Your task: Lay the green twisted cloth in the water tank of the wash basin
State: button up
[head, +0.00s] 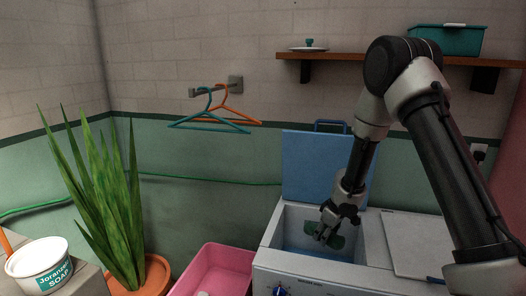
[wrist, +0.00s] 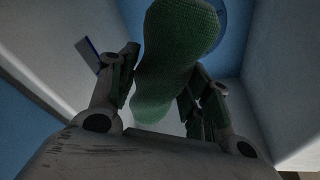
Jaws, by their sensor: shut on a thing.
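The green twisted cloth (wrist: 177,50) is between the two fingers of my gripper (wrist: 160,85) in the wrist view. My gripper (head: 330,232) is shut on it. In the head view the cloth (head: 337,241) shows as a small dark green piece at the fingertips, partly hidden by them. The wash basin (head: 310,279) is a grey-white unit with its blue lid (head: 318,168) raised at the back. My gripper and the cloth are inside the opening of its water tank (head: 291,222). I cannot tell whether the cloth touches the tank's bottom.
A pink tub (head: 213,270) stands left of the basin. A potted plant (head: 105,200) and a soap bucket (head: 39,264) are further left. A closed grey cover (head: 415,243) lies right of the tank. A shelf (head: 350,58) and hangers (head: 213,120) are on the wall.

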jog(key=s+d+r+m+h, duration=0.1)
jog(key=d+r+m, duration=0.2)
jog(key=r, duration=0.3)
jog(key=s+d+r+m+h, duration=0.1)
jog(key=d+r+m, duration=0.3)
jog(key=r+m, duration=0.2)
jog(key=shift+s+r, duration=0.2)
jog(key=shift+r, duration=0.05)
